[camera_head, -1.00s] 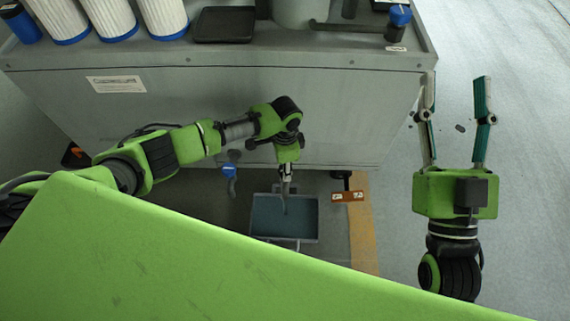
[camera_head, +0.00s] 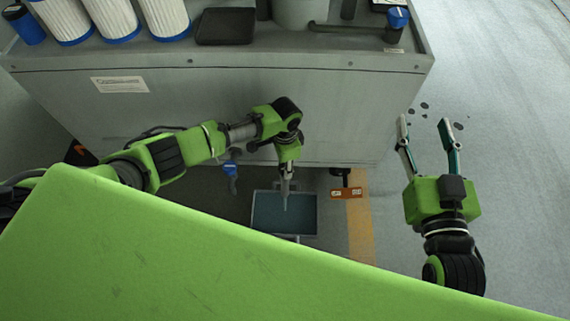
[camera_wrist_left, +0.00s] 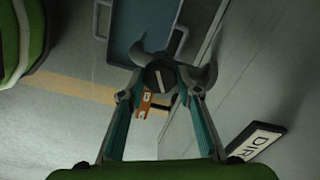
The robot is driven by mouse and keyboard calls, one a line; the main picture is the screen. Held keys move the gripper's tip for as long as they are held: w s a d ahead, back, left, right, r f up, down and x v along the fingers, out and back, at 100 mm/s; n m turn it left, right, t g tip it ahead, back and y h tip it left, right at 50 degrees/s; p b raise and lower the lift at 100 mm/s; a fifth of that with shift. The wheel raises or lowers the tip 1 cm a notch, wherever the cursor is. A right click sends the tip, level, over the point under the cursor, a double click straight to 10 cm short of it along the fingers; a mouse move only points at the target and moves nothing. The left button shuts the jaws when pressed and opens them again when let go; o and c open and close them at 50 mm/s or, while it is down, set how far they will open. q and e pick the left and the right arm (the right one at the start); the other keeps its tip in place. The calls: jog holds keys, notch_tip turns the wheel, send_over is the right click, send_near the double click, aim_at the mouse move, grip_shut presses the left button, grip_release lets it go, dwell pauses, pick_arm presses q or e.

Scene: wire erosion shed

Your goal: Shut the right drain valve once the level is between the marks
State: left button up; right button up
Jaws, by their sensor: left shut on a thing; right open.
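My left gripper (camera_head: 287,172) is under the cabinet's front edge, above a grey tray (camera_head: 258,211) with bluish contents. In the left wrist view it (camera_wrist_left: 168,82) is shut on a dark grey fitting (camera_wrist_left: 160,72) with a round, slotted hub, probably a drain valve part. A thin pale line runs down from it to the tray; I cannot tell if it is a spout or liquid. A blue-handled valve (camera_head: 230,170) hangs to the left. My right gripper (camera_head: 424,122) is open and empty, right of the cabinet. I cannot make out level marks.
The grey cabinet (camera_head: 240,95) carries white filters (camera_head: 108,18), a dark tray (camera_head: 226,26) and a blue-capped fitting (camera_head: 397,18). An orange-brown tag (camera_head: 346,193) hangs by a dark fitting right of the tray.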

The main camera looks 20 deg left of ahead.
pick_arm(q)
jog(key=o, duration=1.1)
jog(key=shift+r, duration=0.1)
notch_tip(320, 180, up, 12)
